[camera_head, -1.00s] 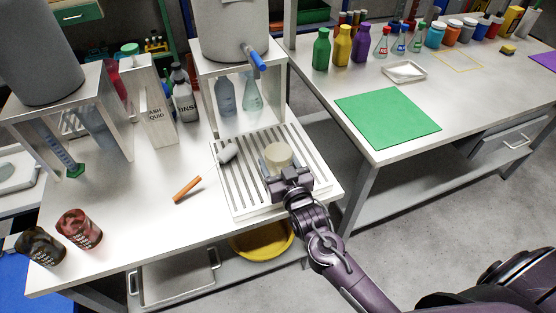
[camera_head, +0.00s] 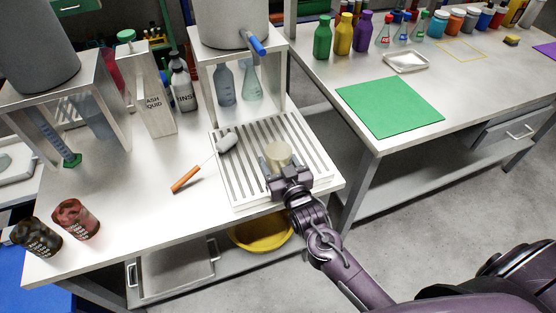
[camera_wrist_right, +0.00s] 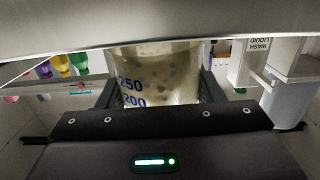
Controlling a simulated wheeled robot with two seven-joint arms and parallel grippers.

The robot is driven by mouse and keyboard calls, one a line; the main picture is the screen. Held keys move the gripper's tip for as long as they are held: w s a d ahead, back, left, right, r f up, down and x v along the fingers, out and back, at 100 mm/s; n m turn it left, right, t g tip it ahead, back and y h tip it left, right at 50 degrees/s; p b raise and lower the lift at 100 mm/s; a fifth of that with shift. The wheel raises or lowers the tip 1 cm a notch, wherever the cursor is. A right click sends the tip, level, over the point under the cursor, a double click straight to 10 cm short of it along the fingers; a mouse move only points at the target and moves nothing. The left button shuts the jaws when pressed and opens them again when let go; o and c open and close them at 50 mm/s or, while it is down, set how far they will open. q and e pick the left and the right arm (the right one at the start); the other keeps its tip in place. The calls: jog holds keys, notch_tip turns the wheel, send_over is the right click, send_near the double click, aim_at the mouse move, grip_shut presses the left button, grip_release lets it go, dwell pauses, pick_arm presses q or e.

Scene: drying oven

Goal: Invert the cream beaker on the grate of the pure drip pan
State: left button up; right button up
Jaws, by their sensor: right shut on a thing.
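The cream beaker (camera_head: 278,153) is over the right part of the slotted white grate (camera_head: 240,175) of the drip pan in the head view. My right gripper (camera_head: 281,165) is shut on its sides. In the right wrist view the beaker (camera_wrist_right: 155,75) sits between the fingers, with blue 250 and 200 marks reading upright. The wash jug (camera_wrist_right: 252,62) appears upside down there, so the beaker is bottom up. I cannot tell whether its rim touches the grate. My left gripper is not in view.
A grey-headed brush (camera_head: 227,142) lies at the grate's left edge, with its orange handle on the table. A tank stand (camera_head: 277,85) with a blue-handled tap is behind the grate. Two dark-tinted beakers (camera_head: 76,219) stand front left.

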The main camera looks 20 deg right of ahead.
jog(key=shift+f, duration=0.3)
jog(key=o, duration=1.2)
jog(key=shift+s, duration=0.1)
jog(key=s, duration=0.7)
jog(key=shift+s+d+r, duration=0.15)
jog(key=shift+s+r, duration=0.1)
jog(key=shift+s, duration=0.1)
